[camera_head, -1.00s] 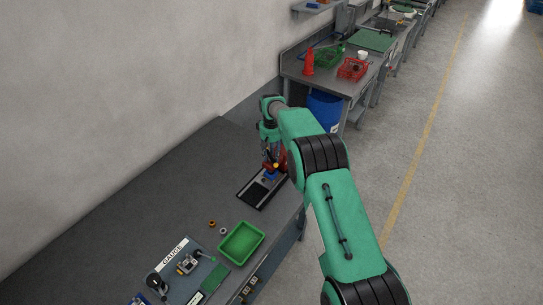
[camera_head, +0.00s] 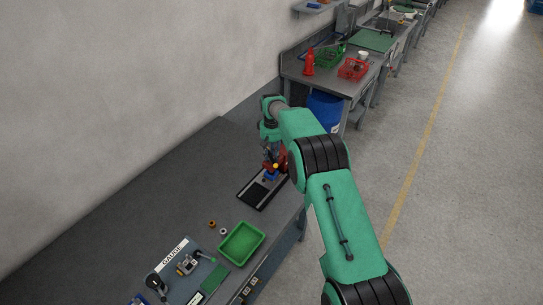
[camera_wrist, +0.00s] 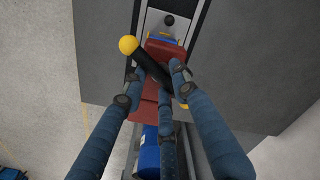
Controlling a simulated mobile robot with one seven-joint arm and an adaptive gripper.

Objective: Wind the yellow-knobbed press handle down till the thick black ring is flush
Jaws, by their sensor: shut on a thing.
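The red press (camera_head: 267,167) stands on the bench at the back end of a dark, pale-edged base. In the wrist view its red body (camera_wrist: 157,52) is below my fingers. Its black handle bar (camera_wrist: 150,67) runs diagonally, with a yellow knob (camera_wrist: 128,45) at the upper left end and another yellow tip at the lower right. My gripper (camera_wrist: 158,76) is shut on this bar, its blue fingers around the middle. A blue part (camera_wrist: 163,37) shows at the press front. I cannot make out the thick black ring or how it sits.
A green tray (camera_head: 241,241), two small rings (camera_head: 217,226) and a gauge board (camera_head: 175,250) lie nearer on the bench. A blue drum (camera_head: 325,110) stands beyond the bench end. Grey bench top left of the press is clear.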

